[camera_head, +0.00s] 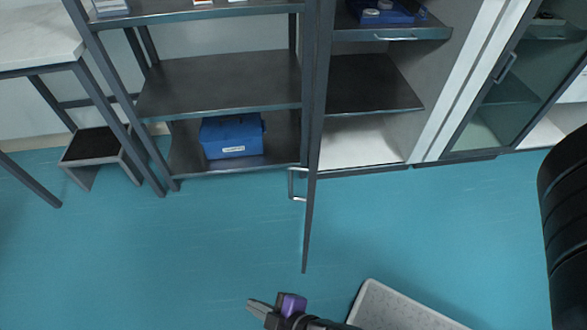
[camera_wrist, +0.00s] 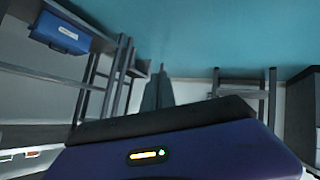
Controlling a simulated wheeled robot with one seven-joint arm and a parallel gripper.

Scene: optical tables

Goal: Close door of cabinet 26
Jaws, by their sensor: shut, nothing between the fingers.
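An open cabinet (camera_head: 362,140) stands at the back, right of centre in the head view, its shelves showing. No number is readable on it. Its door (camera_head: 311,130) stands swung out toward me, seen almost edge-on, with a metal handle (camera_head: 297,184) on its left face. My gripper (camera_head: 252,304) is at the bottom of the head view, nearer than the door's lower end and to its left, apart from it. Its fingers are together and empty. They also show in the wrist view (camera_wrist: 157,92), above the purple gripper body. I cannot tell the door apart in the wrist view.
An open shelf rack (camera_head: 220,80) with a blue box (camera_head: 232,136) stands left of the cabinet. A glass-doored cabinet (camera_head: 510,90) stands to the right. A table (camera_head: 40,40) and a low step stool (camera_head: 97,146) are at the left. The teal floor (camera_head: 180,250) before them is clear.

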